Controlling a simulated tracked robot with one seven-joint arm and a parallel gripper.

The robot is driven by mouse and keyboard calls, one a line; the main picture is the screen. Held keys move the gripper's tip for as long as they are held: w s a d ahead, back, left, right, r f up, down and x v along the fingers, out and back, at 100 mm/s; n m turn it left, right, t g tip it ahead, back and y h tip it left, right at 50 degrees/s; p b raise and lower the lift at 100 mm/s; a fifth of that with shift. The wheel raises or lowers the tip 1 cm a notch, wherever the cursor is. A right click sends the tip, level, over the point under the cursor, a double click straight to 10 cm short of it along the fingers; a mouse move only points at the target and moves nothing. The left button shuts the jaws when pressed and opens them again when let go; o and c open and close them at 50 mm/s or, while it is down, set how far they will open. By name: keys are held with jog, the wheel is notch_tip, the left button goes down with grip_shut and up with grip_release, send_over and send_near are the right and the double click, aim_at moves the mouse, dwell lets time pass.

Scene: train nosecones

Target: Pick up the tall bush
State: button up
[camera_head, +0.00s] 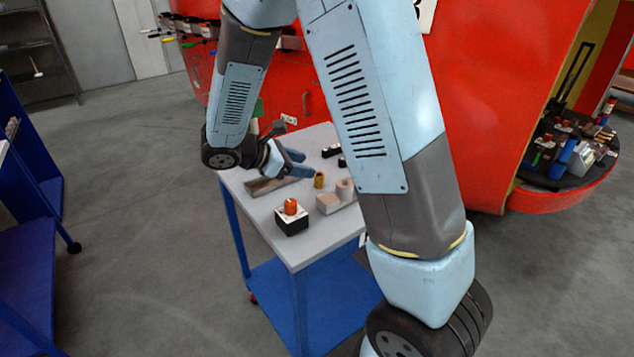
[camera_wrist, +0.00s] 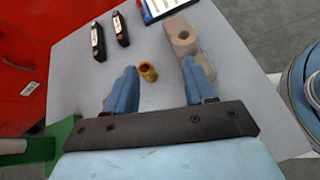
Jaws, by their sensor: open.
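A small brass-yellow hollow cylinder, which looks like the bush (camera_head: 319,180), stands upright on the grey table top (camera_head: 262,208). In the wrist view the bush (camera_wrist: 149,72) lies ahead between the lines of my two fingers, nearer the left finger. My gripper (camera_head: 300,164) is open, its blue fingers spread and pointing toward the bush from the left in the head view. In the wrist view my gripper (camera_wrist: 158,68) has nothing clearly held between its fingers. I cannot tell the exact gap between fingertips and bush.
A beige block with cylinders (camera_head: 328,203) stands right of the bush. A black box with an orange top (camera_head: 291,219) stands at the near table edge. A shallow tray (camera_head: 262,188) lies to the left. Two black parts (camera_wrist: 98,42) lie farther off.

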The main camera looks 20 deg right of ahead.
aim_at(321, 174)
jog(key=a+f+n, duration=0.1)
jog(key=w+a+f+n+t, duration=0.1)
jog(key=w+a+f+n+t+h, duration=0.1)
jog(key=f, duration=0.1)
jog(key=shift+w+a, duration=0.15)
jog(key=shift+w, duration=0.1)
jog(key=shift+w+f, duration=0.15)
jog(key=shift+f, duration=0.05)
jog(key=x, duration=1.3)
jog(key=shift+w+d+f, duration=0.1)
jog(key=shift+d+f, duration=0.1)
jog(key=shift+d, duration=0.05)
jog(key=c, duration=0.9)
jog(key=shift+r, duration=0.1)
